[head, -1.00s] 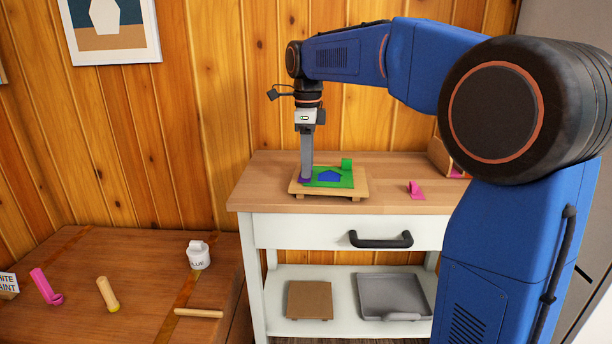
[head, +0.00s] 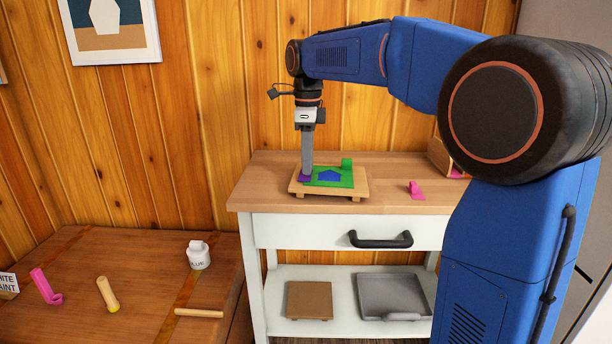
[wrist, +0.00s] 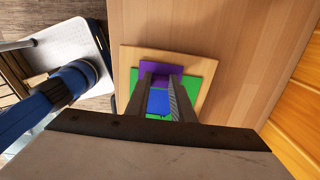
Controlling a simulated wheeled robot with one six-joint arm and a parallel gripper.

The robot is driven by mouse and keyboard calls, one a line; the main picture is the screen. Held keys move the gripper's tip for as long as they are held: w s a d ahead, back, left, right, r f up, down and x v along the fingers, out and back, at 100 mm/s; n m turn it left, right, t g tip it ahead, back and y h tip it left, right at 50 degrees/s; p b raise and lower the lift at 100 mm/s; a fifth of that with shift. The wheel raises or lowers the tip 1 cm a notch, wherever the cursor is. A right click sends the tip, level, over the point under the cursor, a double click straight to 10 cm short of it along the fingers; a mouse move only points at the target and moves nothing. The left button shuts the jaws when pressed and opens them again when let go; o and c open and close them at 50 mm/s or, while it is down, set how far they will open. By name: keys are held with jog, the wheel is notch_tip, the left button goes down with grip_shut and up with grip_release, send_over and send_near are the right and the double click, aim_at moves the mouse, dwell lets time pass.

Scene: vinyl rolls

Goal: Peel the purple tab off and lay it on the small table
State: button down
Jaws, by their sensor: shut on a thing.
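The purple tab (head: 304,178) is at the left end of a green sheet (head: 340,180) with a blue house-like shape (head: 329,176) on it. These lie on a small wooden board (head: 358,187) on the cart top. My gripper (head: 307,172) points down at the purple tab and is shut on it. In the wrist view the fingers (wrist: 159,80) reach to the edge of the purple tab (wrist: 160,68); the exact grip is hidden. I cannot tell whether the tab is apart from the board.
The wooden cart top (head: 390,200) has a pink piece (head: 416,190) to the right. A low brown table (head: 90,270) at left holds a pink roll (head: 44,285), a tan roll (head: 107,294), a stick (head: 199,313) and a white pot (head: 199,256).

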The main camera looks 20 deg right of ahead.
jog(key=shift+r, duration=3.4)
